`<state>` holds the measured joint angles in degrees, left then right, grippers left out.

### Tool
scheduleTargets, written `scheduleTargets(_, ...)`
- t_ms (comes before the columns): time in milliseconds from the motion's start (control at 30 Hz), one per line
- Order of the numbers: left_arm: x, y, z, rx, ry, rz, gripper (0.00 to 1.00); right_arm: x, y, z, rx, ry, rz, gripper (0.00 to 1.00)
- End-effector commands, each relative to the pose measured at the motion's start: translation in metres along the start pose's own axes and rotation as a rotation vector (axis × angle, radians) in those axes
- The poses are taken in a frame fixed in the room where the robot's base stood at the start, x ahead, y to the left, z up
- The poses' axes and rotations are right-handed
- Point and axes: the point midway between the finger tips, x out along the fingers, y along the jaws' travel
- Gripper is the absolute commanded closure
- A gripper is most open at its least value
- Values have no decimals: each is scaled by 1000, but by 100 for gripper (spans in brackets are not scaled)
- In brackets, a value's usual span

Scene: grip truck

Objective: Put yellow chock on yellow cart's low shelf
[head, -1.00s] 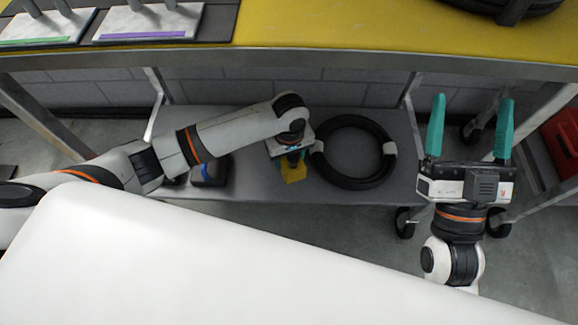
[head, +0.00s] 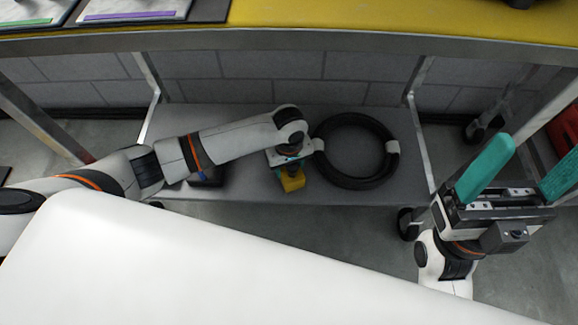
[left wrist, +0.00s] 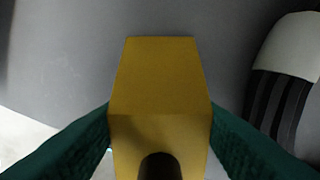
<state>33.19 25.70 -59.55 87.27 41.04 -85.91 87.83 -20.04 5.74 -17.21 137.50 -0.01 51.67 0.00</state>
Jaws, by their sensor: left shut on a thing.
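The yellow chock (head: 292,183) is at the low shelf (head: 240,190) of the yellow-topped cart (head: 380,27). My left gripper (head: 290,166) is shut on it, just left of a black hose coil. In the left wrist view the chock (left wrist: 160,90) sits between the two green fingers (left wrist: 160,140), with grey shelf surface behind it. I cannot tell whether its underside touches the shelf. My right gripper (head: 520,175) is open and empty, with green fingers wide apart, to the right of the cart's low shelf.
The black hose coil (head: 325,165) with white bands lies on the shelf right of the chock. Trays (head: 135,8) stand on the yellow top. A red object (head: 565,128) is at the right edge.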

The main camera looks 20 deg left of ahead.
Motion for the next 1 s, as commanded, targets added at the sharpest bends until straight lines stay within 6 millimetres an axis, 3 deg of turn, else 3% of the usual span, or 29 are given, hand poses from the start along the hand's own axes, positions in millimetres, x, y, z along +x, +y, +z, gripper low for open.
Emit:
scheduleTargets(333,1,-1,0,0,0,-2,87,2,0,-2,-1,13,0,23)
scheduleTargets(367,2,0,0,0,0,0,46,2,0,-2,-1,16,0,23)
scheduleTargets(500,2,0,0,0,0,0,27,1,0,-2,-1,15,0,23)
scheduleTargets(867,-2,0,0,1,0,0,27,1,0,0,-1,4,0,23)
scheduleTargets(1000,-14,0,0,1,0,0,27,5,-2,-16,-8,108,-2,23)
